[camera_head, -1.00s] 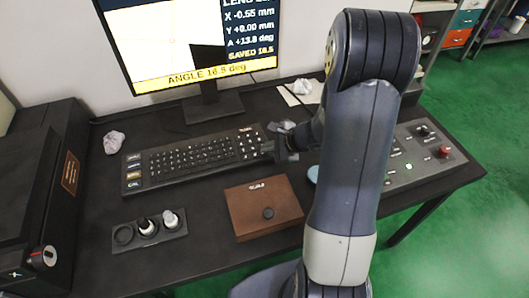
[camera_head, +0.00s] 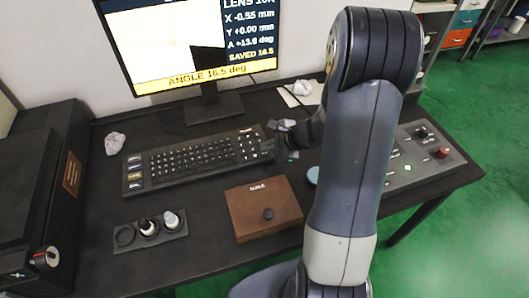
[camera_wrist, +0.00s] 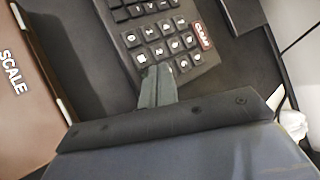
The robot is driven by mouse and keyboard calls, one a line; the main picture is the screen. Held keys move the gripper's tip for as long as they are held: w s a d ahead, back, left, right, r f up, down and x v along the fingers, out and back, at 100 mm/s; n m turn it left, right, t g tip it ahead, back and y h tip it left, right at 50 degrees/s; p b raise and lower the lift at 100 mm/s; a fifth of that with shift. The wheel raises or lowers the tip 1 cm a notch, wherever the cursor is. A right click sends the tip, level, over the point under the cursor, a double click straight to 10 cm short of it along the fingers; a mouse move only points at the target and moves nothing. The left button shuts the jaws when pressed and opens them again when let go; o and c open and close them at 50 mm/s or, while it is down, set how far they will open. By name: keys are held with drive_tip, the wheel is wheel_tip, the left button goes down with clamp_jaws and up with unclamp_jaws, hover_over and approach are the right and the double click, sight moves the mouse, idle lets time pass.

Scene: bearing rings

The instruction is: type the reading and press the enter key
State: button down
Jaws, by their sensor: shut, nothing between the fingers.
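The black keyboard (camera_head: 190,160) lies in front of the monitor (camera_head: 200,50), which shows a yellow band reading "ANGLE 16.5 deg" and a line "SAVED 16.5". My gripper (camera_head: 270,150) is at the keyboard's right end, over the number keys. In the wrist view my gripper (camera_wrist: 158,72) is shut and empty, its tips at the near edge of the number pad (camera_wrist: 160,40). The tips partly cover a key there; whether they touch it I cannot tell. A red "CLEAR" key (camera_wrist: 203,35) is at the pad's corner. I cannot pick out the enter key.
A brown box labelled "SCALE" (camera_head: 262,207) stands in front of the keyboard. A dark holder (camera_head: 150,230) with small round pieces is to its left. A control panel (camera_head: 425,153) with a lit green button is on the right. Crumpled paper (camera_head: 115,143) lies at the left.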

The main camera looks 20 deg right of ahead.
sight(268, 154)
drive_tip(key=shift+r+p, duration=1.9)
drive_tip(key=shift+r, duration=0.7)
drive_tip(key=shift+f, duration=0.2)
drive_tip(key=shift+f+b, duration=0.7)
drive_tip(key=shift+f, duration=0.05)
drive_tip(key=r+p, duration=0.1)
drive_tip(key=p, duration=0.2)
wheel_tip(268, 154, up, 4)
drive_tip(key=p, duration=0.3)
drive_tip(key=shift+r, duration=0.25)
